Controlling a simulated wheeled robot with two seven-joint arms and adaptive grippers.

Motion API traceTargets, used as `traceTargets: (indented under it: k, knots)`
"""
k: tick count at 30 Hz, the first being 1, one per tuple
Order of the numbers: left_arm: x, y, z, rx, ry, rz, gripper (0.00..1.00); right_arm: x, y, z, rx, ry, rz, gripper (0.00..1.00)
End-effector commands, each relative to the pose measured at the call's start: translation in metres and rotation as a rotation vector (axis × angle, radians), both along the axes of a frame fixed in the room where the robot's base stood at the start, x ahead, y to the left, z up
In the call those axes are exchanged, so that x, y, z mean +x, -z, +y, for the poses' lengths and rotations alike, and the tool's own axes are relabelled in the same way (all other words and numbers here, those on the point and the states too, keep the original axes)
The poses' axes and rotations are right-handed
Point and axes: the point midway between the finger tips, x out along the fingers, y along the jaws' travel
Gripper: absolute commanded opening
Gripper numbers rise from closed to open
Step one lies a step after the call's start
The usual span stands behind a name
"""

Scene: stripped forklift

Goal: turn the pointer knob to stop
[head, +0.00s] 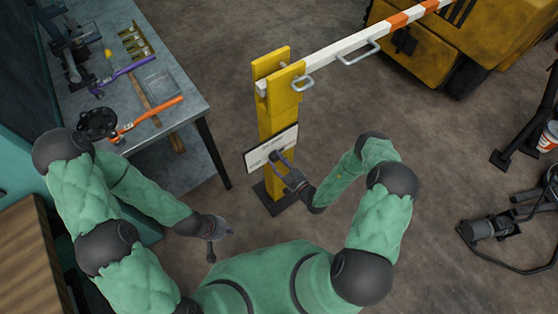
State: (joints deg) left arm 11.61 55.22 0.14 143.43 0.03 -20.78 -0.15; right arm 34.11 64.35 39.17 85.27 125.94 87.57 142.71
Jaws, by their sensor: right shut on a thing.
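A white panel (257,157) with small dark print is mounted on the yellow post (283,105) of a barrier. My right gripper (279,161) reaches in from the right to the front of this panel and is shut on the pointer knob there. The knob is mostly hidden by the fingers, so its pointing direction cannot be read. The print is too small to read. My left gripper (214,244) hangs low, left of the post and apart from it. Its fingers are too small and dark to tell open from shut.
A grey workbench (190,98) with a vise, pliers and other tools stands at the left. The striped barrier arm (345,48) extends from the post to the upper right. A yellow forklift (425,45) stands behind. Dark metal parts (490,228) lie at the right.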

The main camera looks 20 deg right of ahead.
Motion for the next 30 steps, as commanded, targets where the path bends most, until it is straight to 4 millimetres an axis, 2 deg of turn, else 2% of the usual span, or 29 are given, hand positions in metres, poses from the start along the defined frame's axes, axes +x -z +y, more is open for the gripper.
traceTargets:
  k: [1, 20, 21, 22, 23, 30]
  knots:
    - [0.0000, 0.0000, 0.0000, 0.000, 0.000, 0.000, 0.00, -0.0021, -0.0009, 0.0045, 0.019, -0.011, 0.004, 0.13]
    - [0.0000, 0.0001, 0.0000, 0.000, 0.000, 0.000, 0.00, -0.0008, -0.0026, 0.0034, 0.060, -0.010, 0.015, 0.13]
    - [0.0000, 0.0001, 0.0000, 0.000, 0.000, 0.000, 0.00, -0.0007, -0.0026, 0.0034, 0.060, -0.009, 0.015, 0.57]
    - [0.0000, 0.0001, 0.0000, 0.000, 0.000, 0.000, 0.00, -0.0006, -0.0026, 0.0032, 0.060, -0.009, 0.015, 0.65]
    - [0.0000, 0.0001, 0.0000, 0.000, 0.000, 0.000, 0.00, -0.0005, -0.0025, 0.0030, 0.059, -0.008, 0.014, 0.69]
    - [0.0000, 0.0002, 0.0000, 0.000, 0.000, 0.000, 0.00, 0.0002, -0.0016, 0.0010, 0.056, -0.003, 0.016, 0.69]
